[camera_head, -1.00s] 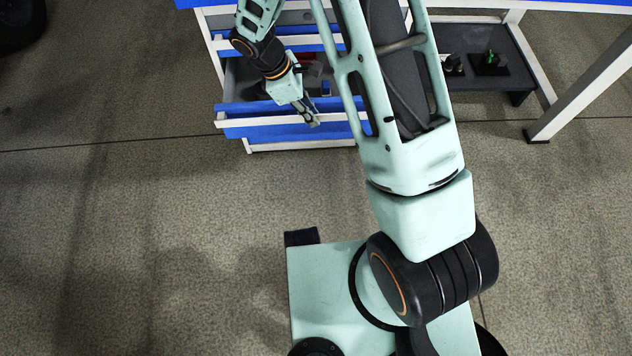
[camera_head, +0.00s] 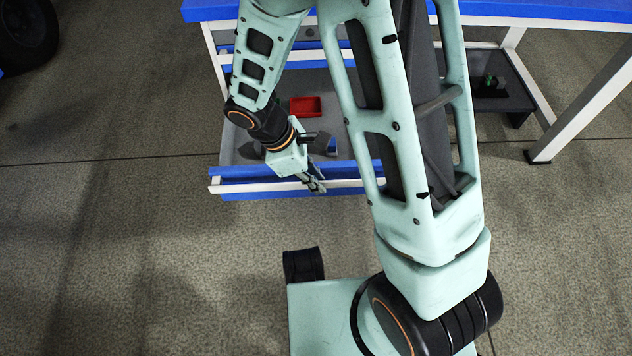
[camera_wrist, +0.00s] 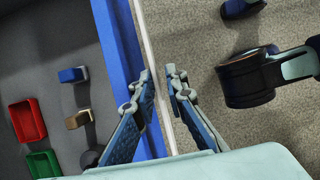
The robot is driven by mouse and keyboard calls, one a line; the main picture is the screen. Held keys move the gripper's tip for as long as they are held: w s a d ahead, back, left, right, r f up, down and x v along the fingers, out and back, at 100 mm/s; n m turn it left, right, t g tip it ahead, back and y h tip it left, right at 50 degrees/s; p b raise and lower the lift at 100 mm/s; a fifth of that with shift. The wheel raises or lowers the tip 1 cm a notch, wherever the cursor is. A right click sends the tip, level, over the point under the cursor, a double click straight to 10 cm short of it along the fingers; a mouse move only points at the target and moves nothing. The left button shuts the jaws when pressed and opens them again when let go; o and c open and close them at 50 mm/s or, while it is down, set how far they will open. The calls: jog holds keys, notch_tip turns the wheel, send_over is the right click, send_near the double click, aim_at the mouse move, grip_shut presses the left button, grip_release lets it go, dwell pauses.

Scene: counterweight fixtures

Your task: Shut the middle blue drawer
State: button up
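A drawer with a blue front (camera_head: 235,174) and a white handle strip (camera_head: 240,187) stands far out of the cabinet below the blue worktop. I cannot tell its level for sure. In the wrist view, the blue front (camera_wrist: 116,45) and white strip (camera_wrist: 147,30) run down the middle. My gripper (camera_head: 318,187) is at the drawer's front edge. Part of the front is hidden behind my arm in the head view.
The drawer holds a red bin (camera_head: 306,106); the wrist view shows a green bin (camera_wrist: 43,164), a blue block (camera_wrist: 72,74) and a tan block (camera_wrist: 78,119). The blue worktop (camera_head: 560,10) is above, with a white leg (camera_head: 575,125) at right.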

jog(key=shift+s, duration=0.1)
jog(key=p+v, duration=1)
jog(key=v, duration=0.2)
jog(key=shift+a+r, duration=0.15)
jog(key=shift+r, duration=0.05)
dwell(0.8)
dwell(0.4)
jog(key=shift+a, duration=0.2)
grip_shut()
jog(key=s+a+n+t+y+b, duration=0.25)
jog(key=a+n, duration=0.35)
jog(key=n, duration=0.3)
jog(key=n+y+b, duration=0.2)
jog(key=n+b, duration=0.5)
jog(key=n, duration=0.2)
send_near(240, 190)
jog(key=shift+t, duration=0.25)
jog(key=shift+s+d+f, duration=0.1)
jog(key=shift+d+f, duration=0.05)
jog(key=shift+f, duration=0.8)
jog(key=shift+s+d+f, duration=0.1)
jog(key=shift+d+f, duration=0.1)
jog(key=shift+f, duration=0.7)
jog(key=shift+d+f, duration=0.15)
jog(key=shift+f, duration=0.8)
